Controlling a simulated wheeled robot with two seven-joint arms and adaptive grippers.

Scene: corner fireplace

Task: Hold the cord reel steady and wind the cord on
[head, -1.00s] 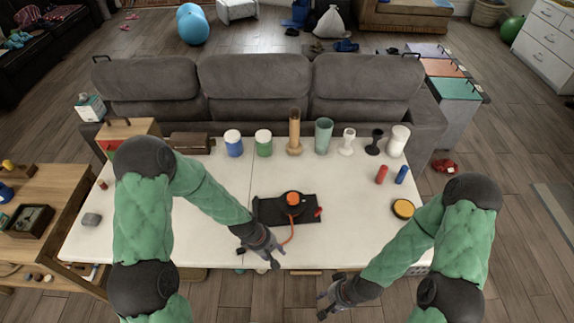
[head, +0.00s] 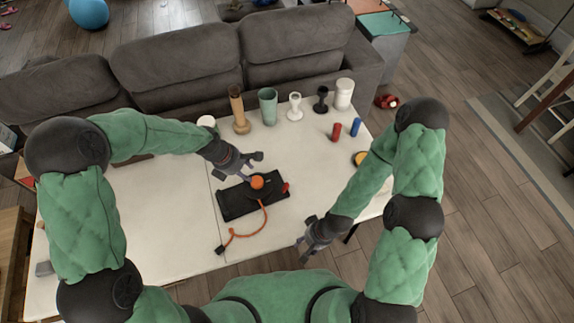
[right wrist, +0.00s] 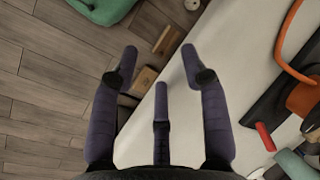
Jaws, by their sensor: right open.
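The cord reel (head: 257,182) has an orange top and a red crank knob (head: 286,188), and sits on a dark base (head: 235,203) on the white table. Its orange cord (head: 250,234) runs loose over the table to a black plug (head: 220,250) near the front edge. My left gripper (head: 246,166) is open just behind and left of the reel; whether it touches is unclear. My right gripper (head: 302,250) is open and empty at the table's front edge. The right wrist view shows its spread fingers (right wrist: 160,70), with reel (right wrist: 304,98) and red knob (right wrist: 265,137) at the right.
A wooden vase (head: 238,112), a green cup (head: 268,106) and other cups stand along the table's back. A grey sofa (head: 180,60) stands behind. The table around the cord is clear.

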